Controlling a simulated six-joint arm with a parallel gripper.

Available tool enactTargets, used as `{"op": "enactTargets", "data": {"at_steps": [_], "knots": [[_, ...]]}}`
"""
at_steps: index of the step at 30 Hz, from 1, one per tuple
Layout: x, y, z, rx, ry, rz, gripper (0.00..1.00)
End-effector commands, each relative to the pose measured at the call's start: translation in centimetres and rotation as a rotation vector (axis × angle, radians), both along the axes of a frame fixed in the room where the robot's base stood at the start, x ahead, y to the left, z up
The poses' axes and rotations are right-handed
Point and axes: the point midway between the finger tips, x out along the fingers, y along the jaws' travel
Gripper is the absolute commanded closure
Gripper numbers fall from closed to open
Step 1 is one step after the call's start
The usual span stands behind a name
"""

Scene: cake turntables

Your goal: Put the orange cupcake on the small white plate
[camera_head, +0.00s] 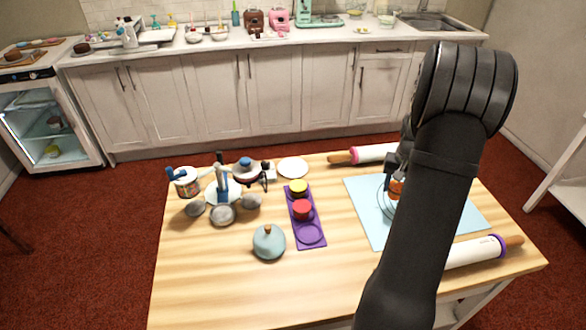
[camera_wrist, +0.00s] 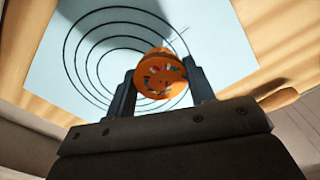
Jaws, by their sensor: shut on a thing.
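The orange cupcake (camera_wrist: 160,75) with coloured bits on its top sits between the two fingers of my gripper (camera_wrist: 160,85) in the wrist view. My gripper is shut on it, over the light blue mat with black rings. In the head view the cupcake (camera_head: 396,187) shows only partly beside my dark arm, and my gripper (camera_head: 394,180) is mostly hidden behind that arm. The small white plate (camera_head: 293,168) lies bare on the wooden table near its far edge, left of the mat and behind the purple tray.
The purple tray (camera_head: 311,236) holds a yellow and a red cupcake (camera_head: 302,209). A blue-grey lidded pot (camera_head: 268,243) and a multi-armed stand (camera_head: 223,190) are to its left. Rolling pins lie behind and in front of the blue mat (camera_head: 362,213). The table's front left is clear.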

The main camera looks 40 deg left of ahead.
Motion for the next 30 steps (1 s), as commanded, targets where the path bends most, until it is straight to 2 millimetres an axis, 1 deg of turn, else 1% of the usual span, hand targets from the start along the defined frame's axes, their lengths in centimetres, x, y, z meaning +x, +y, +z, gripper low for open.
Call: {"op": "enactTargets", "data": {"at_steps": [1,3,6,9,12,20,26,29,30], "knots": [[0.0,-2.1,-0.6,-0.001,0.002,-0.047,0.77],[0.0,-4.2,-1.2,-0.001,0.002,-0.099,0.77],[-0.2,-6.6,-1.9,-0.001,0.002,-0.157,0.77],[-0.4,-8.6,-2.5,-0.001,0.002,-0.206,0.77],[-0.6,-10.1,-2.9,-0.001,0.002,-0.244,0.77],[-1.1,-12.8,-3.7,-0.001,0.002,-0.311,0.77],[-0.2,-10.6,-3.2,0.0,-0.001,-0.203,0.77],[0.3,-9.3,-2.8,0.0,-0.001,-0.133,0.77],[0.6,-8.6,-2.6,0.001,-0.002,-0.096,0.77]]}}
